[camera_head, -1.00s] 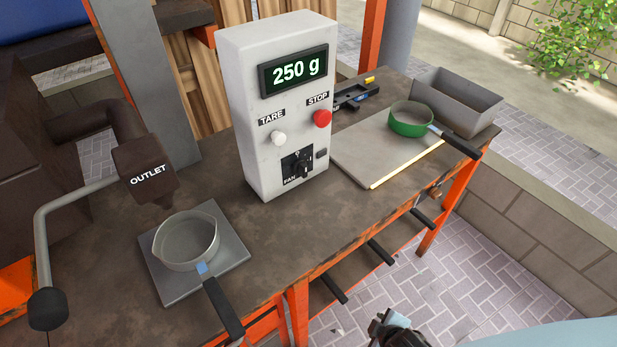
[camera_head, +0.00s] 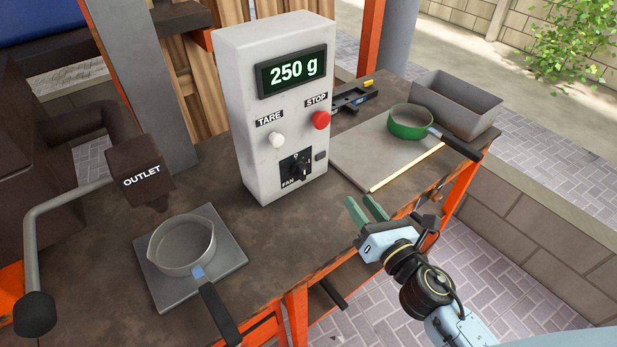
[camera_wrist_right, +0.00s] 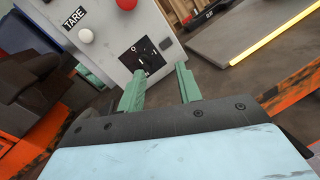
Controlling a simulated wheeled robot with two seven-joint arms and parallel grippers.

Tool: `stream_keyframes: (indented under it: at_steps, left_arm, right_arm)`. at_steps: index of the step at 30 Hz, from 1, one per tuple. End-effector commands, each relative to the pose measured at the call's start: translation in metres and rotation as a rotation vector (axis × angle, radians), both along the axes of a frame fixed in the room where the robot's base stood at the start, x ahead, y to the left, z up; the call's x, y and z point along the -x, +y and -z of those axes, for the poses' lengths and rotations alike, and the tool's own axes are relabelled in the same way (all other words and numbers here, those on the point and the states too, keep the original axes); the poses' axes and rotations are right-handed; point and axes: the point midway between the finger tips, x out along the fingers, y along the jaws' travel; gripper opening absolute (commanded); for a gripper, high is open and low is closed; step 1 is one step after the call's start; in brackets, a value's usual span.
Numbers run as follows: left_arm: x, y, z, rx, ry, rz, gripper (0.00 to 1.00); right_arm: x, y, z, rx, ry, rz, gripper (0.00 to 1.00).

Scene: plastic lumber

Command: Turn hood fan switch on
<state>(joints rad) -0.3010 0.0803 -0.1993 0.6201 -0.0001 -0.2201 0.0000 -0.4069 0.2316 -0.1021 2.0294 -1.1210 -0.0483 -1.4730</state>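The fan switch (camera_head: 296,168) is a black rotary knob on a black plate, low on the front of the white control box (camera_head: 235,120). Part of its label, reading "FAN", shows at the lower left of the plate. My right gripper (camera_head: 365,207) has green fingers that are apart and empty. It is in front of the box, to the right of and below the switch, not touching it. In the right wrist view, the switch (camera_wrist_right: 143,57) appears just beyond and between the green fingers (camera_wrist_right: 158,85). My left gripper is not in view.
A red STOP button (camera_head: 320,120) and a white TARE knob (camera_head: 276,141) sit above the switch. A grey pan (camera_head: 182,245) stands on a plate under the outlet (camera_head: 142,172). A green pan (camera_head: 408,122) and a grey bin (camera_head: 456,105) are at the right.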

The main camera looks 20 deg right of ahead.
Motion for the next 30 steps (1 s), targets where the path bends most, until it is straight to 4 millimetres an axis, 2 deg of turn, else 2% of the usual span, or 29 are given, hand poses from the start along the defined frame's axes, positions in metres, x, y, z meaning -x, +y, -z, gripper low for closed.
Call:
stream_keyframes:
  at_steps: [1, 4, 7, 11, 24, 30]
  left_arm:
    - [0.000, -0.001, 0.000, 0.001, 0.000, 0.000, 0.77]
    - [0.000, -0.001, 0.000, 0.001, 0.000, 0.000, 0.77]
    - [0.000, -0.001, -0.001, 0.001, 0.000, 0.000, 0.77]
    - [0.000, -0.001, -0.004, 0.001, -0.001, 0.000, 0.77]
    - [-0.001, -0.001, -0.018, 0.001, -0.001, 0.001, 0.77]
    - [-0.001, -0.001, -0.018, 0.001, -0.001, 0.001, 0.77]
  right_arm:
    - [-0.001, 0.008, 0.004, 0.106, -0.021, -0.055, 0.35]
    - [0.001, 0.021, 0.010, 0.271, -0.059, -0.142, 0.35]
    - [0.001, 0.028, 0.014, 0.352, -0.078, -0.188, 0.35]
    - [-0.008, 0.034, 0.014, 0.377, -0.086, -0.203, 0.35]
    - [-0.085, 0.061, 0.014, 0.370, -0.085, -0.198, 0.35]
    - [-0.112, 0.071, 0.015, 0.369, -0.084, -0.199, 0.35]
